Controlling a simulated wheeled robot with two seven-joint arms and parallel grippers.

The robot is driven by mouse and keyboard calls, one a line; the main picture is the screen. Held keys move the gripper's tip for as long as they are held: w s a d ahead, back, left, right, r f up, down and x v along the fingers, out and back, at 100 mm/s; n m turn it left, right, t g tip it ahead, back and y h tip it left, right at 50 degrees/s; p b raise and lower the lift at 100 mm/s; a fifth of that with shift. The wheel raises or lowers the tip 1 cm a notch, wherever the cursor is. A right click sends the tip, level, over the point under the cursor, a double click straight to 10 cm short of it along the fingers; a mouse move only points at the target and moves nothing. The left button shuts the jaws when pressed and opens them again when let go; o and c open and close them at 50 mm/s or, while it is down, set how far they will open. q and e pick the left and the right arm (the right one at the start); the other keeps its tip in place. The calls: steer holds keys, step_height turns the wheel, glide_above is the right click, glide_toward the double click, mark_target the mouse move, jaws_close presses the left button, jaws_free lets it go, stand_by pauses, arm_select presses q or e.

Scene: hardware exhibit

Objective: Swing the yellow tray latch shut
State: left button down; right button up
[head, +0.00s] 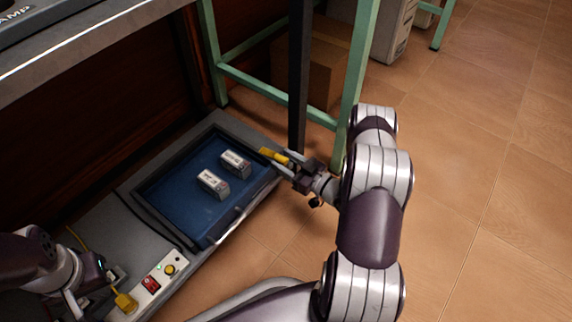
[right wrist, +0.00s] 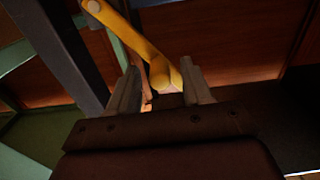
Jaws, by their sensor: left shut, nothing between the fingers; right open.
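The yellow tray latch (head: 272,155) is at the right corner of the blue tray (head: 165,188). My right gripper (head: 279,160) is at the latch, with its jaws open. In the right wrist view the latch (right wrist: 137,40) runs from a round pivot at the top left down to a rounded end. That end lies between the two open fingers (right wrist: 158,88); whether either finger touches it I cannot tell. My left gripper (head: 78,302) is low at the left, shut and empty, beside the power strip.
A power strip (head: 160,283) with a yellow plug (head: 125,302) lies in front. A green frame leg (head: 357,80) and a dark post (head: 299,75) stand close behind my right gripper. Floor at right is clear.

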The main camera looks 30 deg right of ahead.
jaws_close()
steer(key=a+f+n, duration=0.1)
steer(key=f+n, duration=0.1)
steer(key=n, duration=0.1)
steer(key=s+a+f+n, duration=0.1)
steer(key=f+n, duration=0.1)
steer(key=n, duration=0.1)
steer(key=a+f+n+p, duration=0.1)
steer(key=f+n, duration=0.1)
steer(key=n, duration=0.2)
steer(key=shift+s+a+f, duration=0.25)
steer(key=shift+s+a, duration=0.05)
steer(key=shift+f, duration=0.45)
stand_by(0.4)
jaws_free()
